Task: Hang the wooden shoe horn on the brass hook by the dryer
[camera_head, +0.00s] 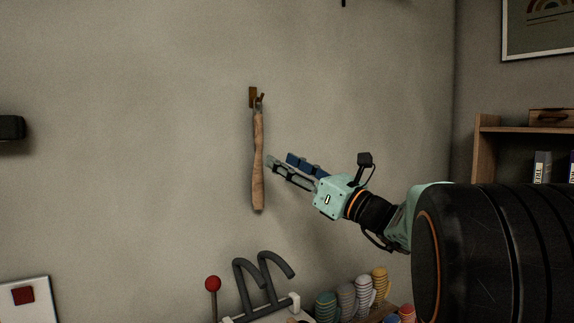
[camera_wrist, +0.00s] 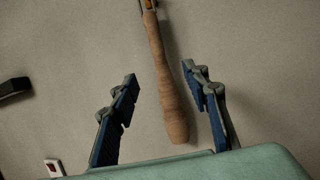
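The wooden shoe horn (camera_head: 258,160) hangs straight down along the wall from the brass hook (camera_head: 253,96), its top end at the hook. In the wrist view the shoe horn (camera_wrist: 165,75) runs from the hook (camera_wrist: 148,4) down between my finger pads. My gripper (camera_head: 279,158) is just right of the shoe horn's middle in the head view. It is open, with one finger on each side of the shoe horn in the wrist view (camera_wrist: 160,72) and gaps to both. It holds nothing.
Below stand a rack with grey curved tubes (camera_head: 262,283), a red-topped lever (camera_head: 213,284) and several striped rolled items (camera_head: 347,300). A dark box (camera_head: 12,127) is on the wall at left. A wooden shelf (camera_head: 487,150) is at right. The wall around the hook is clear.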

